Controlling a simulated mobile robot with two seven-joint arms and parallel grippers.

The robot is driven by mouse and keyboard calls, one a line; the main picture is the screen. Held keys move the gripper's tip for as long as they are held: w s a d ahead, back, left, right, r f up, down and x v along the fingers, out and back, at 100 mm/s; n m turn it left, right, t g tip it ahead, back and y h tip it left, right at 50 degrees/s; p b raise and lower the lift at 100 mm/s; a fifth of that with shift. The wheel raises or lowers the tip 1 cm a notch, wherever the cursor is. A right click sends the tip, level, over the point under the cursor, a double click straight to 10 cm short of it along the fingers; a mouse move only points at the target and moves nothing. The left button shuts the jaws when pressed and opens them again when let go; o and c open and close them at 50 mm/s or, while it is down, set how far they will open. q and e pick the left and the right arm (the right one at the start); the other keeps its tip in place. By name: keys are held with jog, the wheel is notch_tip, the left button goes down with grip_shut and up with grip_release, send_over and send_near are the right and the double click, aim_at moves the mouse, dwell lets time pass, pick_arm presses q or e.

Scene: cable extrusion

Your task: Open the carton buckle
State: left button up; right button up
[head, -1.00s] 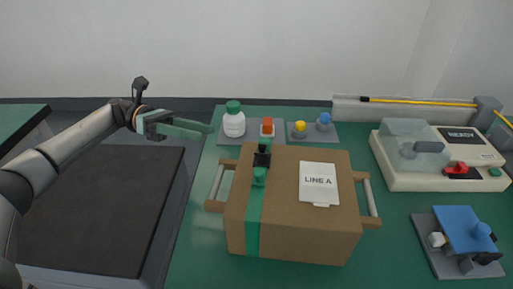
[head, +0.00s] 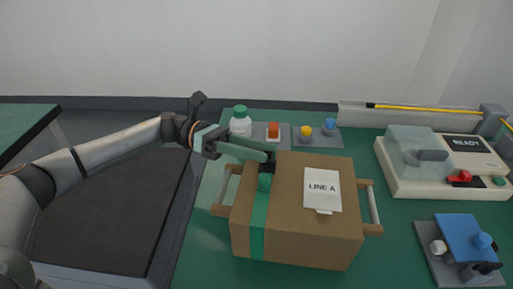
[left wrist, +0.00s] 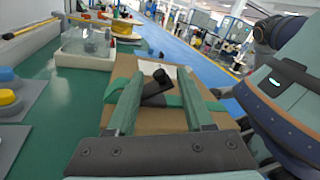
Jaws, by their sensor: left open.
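The brown carton (head: 305,235) stands on the green table with a green strap (head: 258,225) around its left part. The black buckle (head: 271,162) sits on the strap on top and is partly hidden by my fingers in the head view. In the left wrist view the buckle (left wrist: 155,92) shows between my two finger pads, with a raised dark knob. My left gripper (head: 266,156) is open above the carton's top, its fingers either side of the buckle. I cannot tell whether they touch it. My right gripper is not in view.
A white bottle (head: 240,122) and several coloured buttons, such as the red one (head: 273,130), stand behind the carton. The carton has side handles (head: 374,205). A white machine (head: 445,180) and a blue fixture (head: 460,237) stand to the right.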

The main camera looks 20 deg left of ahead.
pick_arm(q)
grip_shut()
dwell(0.3)
